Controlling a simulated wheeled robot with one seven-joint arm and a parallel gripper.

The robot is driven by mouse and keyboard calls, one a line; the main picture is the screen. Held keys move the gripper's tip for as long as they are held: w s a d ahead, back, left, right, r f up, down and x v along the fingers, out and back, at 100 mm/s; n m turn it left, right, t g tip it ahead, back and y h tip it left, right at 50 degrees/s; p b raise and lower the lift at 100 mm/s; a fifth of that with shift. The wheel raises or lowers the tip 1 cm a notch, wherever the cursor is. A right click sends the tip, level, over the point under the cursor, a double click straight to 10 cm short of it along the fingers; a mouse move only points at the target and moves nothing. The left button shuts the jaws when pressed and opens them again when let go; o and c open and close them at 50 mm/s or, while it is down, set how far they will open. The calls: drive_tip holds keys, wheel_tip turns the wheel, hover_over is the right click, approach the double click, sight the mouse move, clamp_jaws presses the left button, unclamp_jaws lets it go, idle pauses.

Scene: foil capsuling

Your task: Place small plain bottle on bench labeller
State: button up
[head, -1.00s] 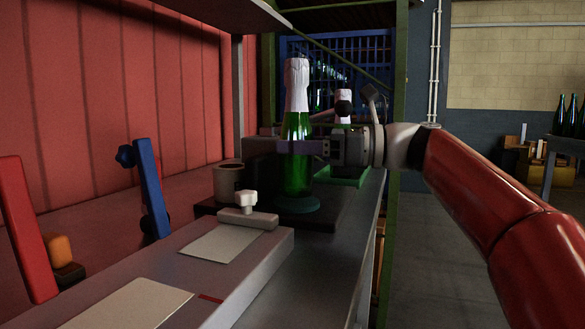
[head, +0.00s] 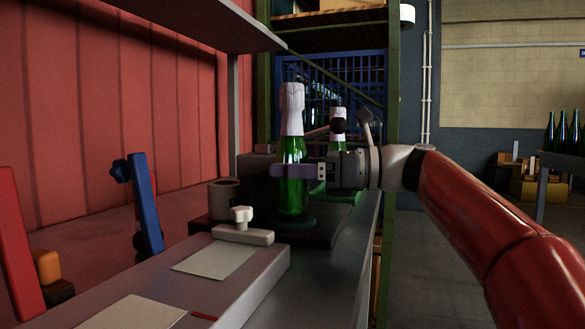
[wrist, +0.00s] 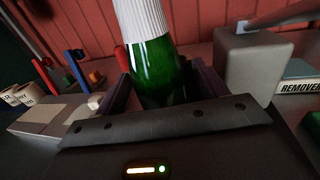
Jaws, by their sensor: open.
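A green bottle (head: 291,205) with a white foil top stands upright on a round dark-green pad (head: 298,222) on the black base of the bench labeller (head: 325,235). My gripper (head: 290,171) is level with the bottle's body, its fingers on either side of the glass. In the wrist view the bottle (wrist: 158,70) rises between the two fingers, its lower end hidden by the gripper body. The jaws are open; whether a finger touches the glass I cannot tell.
A second foil-topped bottle (head: 337,140) stands behind on a green tray (head: 345,192). Left of the labeller are a label roll (head: 224,194) and a grey block with a white knob (head: 241,215). A blue lever (head: 147,200) and a shelf overhead (head: 190,20) are near.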

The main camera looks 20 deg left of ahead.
drive_tip(key=w+d+p, duration=0.1)
drive_tip(key=d, duration=1.1)
drive_tip(key=shift+w, duration=0.2)
